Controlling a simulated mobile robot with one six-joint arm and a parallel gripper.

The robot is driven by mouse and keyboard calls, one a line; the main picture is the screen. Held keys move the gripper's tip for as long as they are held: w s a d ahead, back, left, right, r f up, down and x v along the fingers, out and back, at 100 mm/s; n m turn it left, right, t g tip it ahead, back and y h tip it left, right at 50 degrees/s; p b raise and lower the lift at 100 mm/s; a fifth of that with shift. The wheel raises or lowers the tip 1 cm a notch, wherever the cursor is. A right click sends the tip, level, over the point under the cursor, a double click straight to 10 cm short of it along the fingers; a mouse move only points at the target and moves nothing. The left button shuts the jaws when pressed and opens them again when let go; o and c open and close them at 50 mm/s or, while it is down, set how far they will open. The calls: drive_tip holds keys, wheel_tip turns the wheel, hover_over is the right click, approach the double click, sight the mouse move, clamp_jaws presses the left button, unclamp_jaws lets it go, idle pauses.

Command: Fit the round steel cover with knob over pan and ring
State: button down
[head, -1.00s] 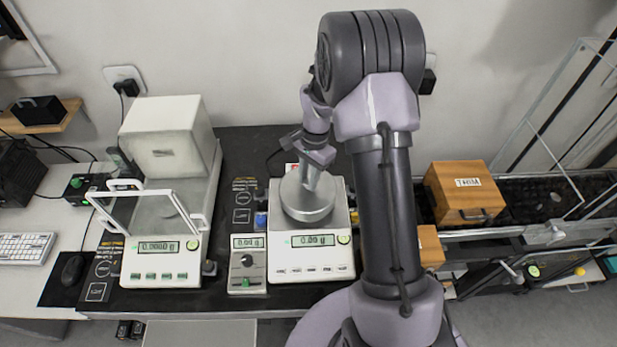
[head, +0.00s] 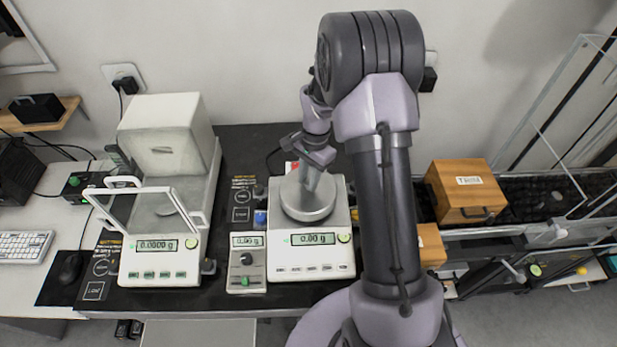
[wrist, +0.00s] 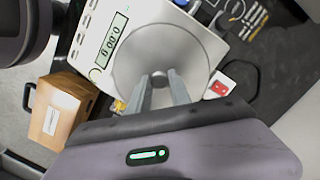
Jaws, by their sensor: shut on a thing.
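The round steel cover (head: 296,203) is over the pan area of the right-hand balance (head: 284,262), whose display reads about zero. It also shows in the wrist view (wrist: 189,52) as a wide grey disc in front of my fingers. My gripper (wrist: 162,78) is shut on its knob, which is mostly hidden between the fingertips. In the head view my gripper (head: 309,180) comes down onto the cover from above. The pan and ring are hidden under the cover, so I cannot tell whether it rests fully on them.
A balance with a glass draft shield (head: 160,247) stands to the left. Wooden boxes (head: 462,190) stand to the right. A red switch (wrist: 222,85) lies close to the balance in the wrist view.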

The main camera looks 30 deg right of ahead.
drive_tip(key=shift+f+b, duration=0.45)
drive_tip(key=shift+f, duration=0.25)
drive_tip(key=shift+f, duration=0.1)
drive_tip(key=c, duration=1.1)
unclamp_jaws()
wheel_tip(320, 180, up, 17)
drive_tip(key=w+d+p, duration=0.1)
drive_tip(key=d+p, duration=0.1)
drive_tip(key=p, duration=0.2)
drive_tip(key=s+a+r+n+t+b, duration=0.4)
drive_tip(key=s+a+r+n+b, duration=0.15)
drive_tip(key=s+a+b, duration=0.5)
drive_tip(key=s+a+f+n+t+b, duration=0.1)
drive_tip(key=s+a+f+n, duration=0.1)
drive_tip(key=s, duration=0.4)
drive_tip(key=s+a+f+n+t+b, duration=0.1)
drive_tip(key=s+a+f, duration=0.1)
drive_tip(key=s, duration=0.5)
drive_tip(key=shift+a+f+n+t+b, duration=0.15)
drive_tip(key=shift+a+n+t+b, duration=0.2)
drive_tip(key=shift+a, duration=0.35)
